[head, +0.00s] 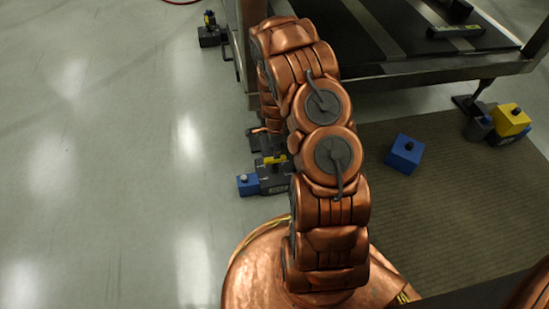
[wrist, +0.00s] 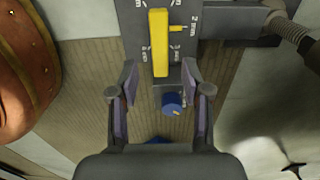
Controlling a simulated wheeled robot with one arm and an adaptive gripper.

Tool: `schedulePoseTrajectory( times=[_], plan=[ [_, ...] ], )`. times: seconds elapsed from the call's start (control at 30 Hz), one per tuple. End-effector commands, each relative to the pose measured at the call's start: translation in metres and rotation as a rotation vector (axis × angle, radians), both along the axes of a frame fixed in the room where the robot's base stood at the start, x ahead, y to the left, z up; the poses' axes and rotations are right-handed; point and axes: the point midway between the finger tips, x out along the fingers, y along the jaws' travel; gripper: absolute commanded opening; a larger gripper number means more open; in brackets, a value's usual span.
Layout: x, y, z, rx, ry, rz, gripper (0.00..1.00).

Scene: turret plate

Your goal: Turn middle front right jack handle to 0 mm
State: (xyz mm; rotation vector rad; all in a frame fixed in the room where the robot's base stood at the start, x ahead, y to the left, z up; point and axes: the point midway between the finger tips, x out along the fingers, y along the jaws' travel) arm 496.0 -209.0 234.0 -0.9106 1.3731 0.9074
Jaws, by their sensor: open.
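The jack's yellow handle (wrist: 159,42) lies nearly straight up and down in the wrist view, over a dark dial plate (wrist: 134,30) with white mm marks. A "2 mm" mark shows right of the handle, and a small yellow pointer sticks out to the right. My gripper (wrist: 159,82) is open, with the near end of the handle between its fingertips in the picture; no contact shows. In the head view the yellow handle (head: 275,160) shows on a dark jack (head: 272,180) left of my arm. My gripper is largely hidden there behind the arm. I cannot read a 0 mark.
A blue block with a knob (head: 247,185) sits beside the jack; its blue knob (wrist: 172,103) shows below the handle. A steel frame table (head: 440,68) stands behind. Another blue box (head: 405,153) lies on the mat (head: 440,220).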

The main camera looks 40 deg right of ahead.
Motion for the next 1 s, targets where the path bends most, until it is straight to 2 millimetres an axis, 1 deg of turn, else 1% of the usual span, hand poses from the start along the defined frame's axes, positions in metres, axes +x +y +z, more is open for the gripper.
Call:
schedulePoseTrajectory(
  times=[0.03,0.1,0.33,0.47,0.7,1.0],
  plan=[
    [-0.001,0.001,-0.010,0.002,0.002,0.000,0.48],
    [-0.001,0.001,-0.021,0.002,0.003,0.000,0.48],
    [-0.002,0.001,-0.051,0.003,0.004,0.000,0.48],
    [-0.002,0.001,-0.057,0.002,0.003,0.000,0.48],
    [-0.001,0.000,-0.057,0.001,0.002,0.001,0.47],
    [-0.001,0.000,-0.056,0.000,0.001,0.001,0.16]
  ],
)
